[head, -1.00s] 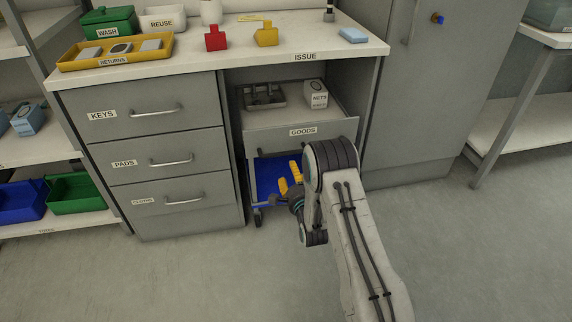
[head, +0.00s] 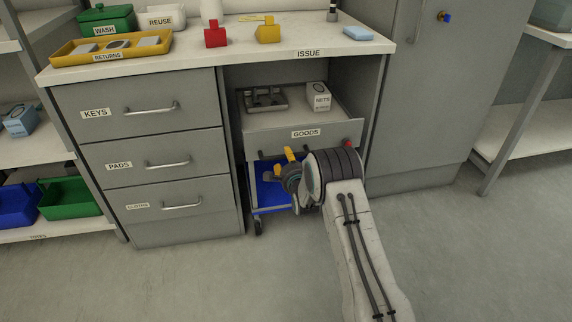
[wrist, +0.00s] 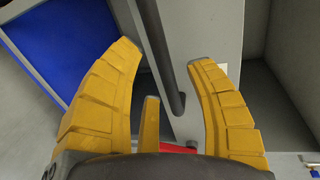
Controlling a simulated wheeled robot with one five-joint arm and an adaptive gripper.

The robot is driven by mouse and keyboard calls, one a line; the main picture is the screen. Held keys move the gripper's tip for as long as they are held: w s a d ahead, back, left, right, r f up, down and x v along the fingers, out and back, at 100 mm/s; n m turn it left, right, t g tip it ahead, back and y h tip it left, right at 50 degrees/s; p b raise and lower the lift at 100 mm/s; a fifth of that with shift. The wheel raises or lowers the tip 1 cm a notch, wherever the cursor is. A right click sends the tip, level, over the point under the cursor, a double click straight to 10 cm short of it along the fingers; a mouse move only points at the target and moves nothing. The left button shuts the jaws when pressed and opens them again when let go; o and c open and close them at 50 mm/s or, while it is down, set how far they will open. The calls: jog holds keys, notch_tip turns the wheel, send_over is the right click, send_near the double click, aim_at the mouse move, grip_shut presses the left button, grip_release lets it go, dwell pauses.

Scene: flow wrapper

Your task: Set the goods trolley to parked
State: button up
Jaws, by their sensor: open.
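The goods trolley (head: 262,133) stands in the open bay under the counter, its grey GOODS front facing me. Its top tray juts out, and a blue lower shelf (head: 268,196) and a caster show below. A dark handle bar (wrist: 170,88) runs along the front, partly hidden in the head view by my gripper (head: 288,163). In the wrist view my gripper (wrist: 162,56) is open, its yellow fingers on either side of the bar. I cannot tell if they touch it. A red knob (head: 348,143) shows at the front's right end.
A dark holder (head: 264,98) and a white NETS box (head: 318,96) sit in the trolley's top tray. The drawer unit (head: 150,165) is close on the left, a tall grey cabinet (head: 425,90) on the right. The floor (head: 460,260) in front is clear.

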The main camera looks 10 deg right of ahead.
jog(key=shift+b+x, duration=0.45)
jog(key=shift+x, duration=1)
jog(key=shift+c, duration=0.4)
grip_shut()
